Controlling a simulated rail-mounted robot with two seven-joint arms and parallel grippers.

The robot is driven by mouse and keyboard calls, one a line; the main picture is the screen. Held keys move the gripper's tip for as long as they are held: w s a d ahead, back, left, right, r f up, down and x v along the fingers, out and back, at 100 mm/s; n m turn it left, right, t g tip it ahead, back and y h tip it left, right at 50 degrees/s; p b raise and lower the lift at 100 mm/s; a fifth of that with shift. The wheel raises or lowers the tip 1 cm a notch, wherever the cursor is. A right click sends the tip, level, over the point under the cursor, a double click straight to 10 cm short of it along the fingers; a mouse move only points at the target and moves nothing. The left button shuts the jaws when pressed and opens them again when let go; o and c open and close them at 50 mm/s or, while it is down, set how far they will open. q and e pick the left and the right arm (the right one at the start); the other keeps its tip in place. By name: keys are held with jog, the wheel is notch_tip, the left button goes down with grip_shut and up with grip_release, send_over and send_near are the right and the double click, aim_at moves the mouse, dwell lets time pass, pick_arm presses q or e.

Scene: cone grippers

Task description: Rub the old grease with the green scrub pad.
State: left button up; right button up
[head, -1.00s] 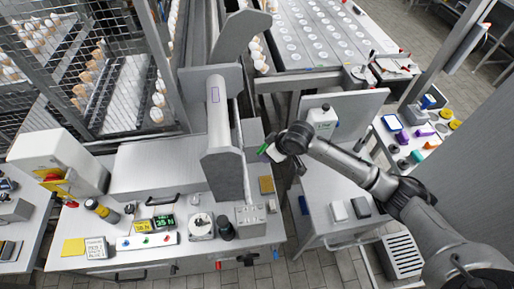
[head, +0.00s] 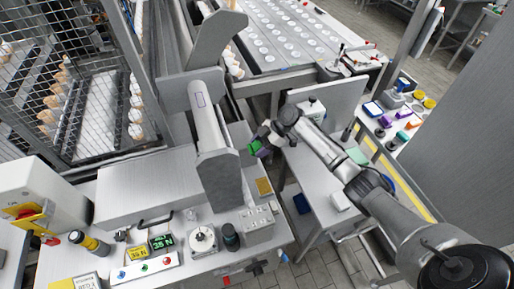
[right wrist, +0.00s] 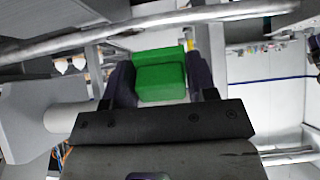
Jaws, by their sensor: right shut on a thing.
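The green scrub pad (head: 257,147) is in my right gripper (head: 262,143), which is shut on it. In the right wrist view the pad (right wrist: 161,75) is a bright green block held between the two dark fingers. In the head view the gripper and pad are just right of the long grey machine housing (head: 217,150), above the gap by the side table. I cannot tell whether the pad touches anything. I cannot make out the old grease in these views. My left gripper is not in view.
A bench with a dial, a black knob and a button strip (head: 146,268) is at the lower left. A metal side table (head: 318,185) stands below my right arm. A table with coloured items (head: 392,125) is at the right. A wire cage (head: 70,80) is at the upper left.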

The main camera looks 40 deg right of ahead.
jog(key=b+x, duration=0.2)
jog(key=x, duration=0.3)
jog(key=shift+w+a+f, duration=0.1)
jog(key=shift+a+f, duration=0.1)
jog(key=shift+f, duration=0.1)
jog(key=shift+w+a+f+b, duration=0.1)
jog(key=shift+a+f+b, duration=0.2)
jog(key=shift+b, duration=0.15)
dwell(0.7)
jog(key=shift+w+a+f+b, duration=0.15)
jog(key=shift+a+f+b, duration=0.15)
jog(key=shift+f+b, duration=0.1)
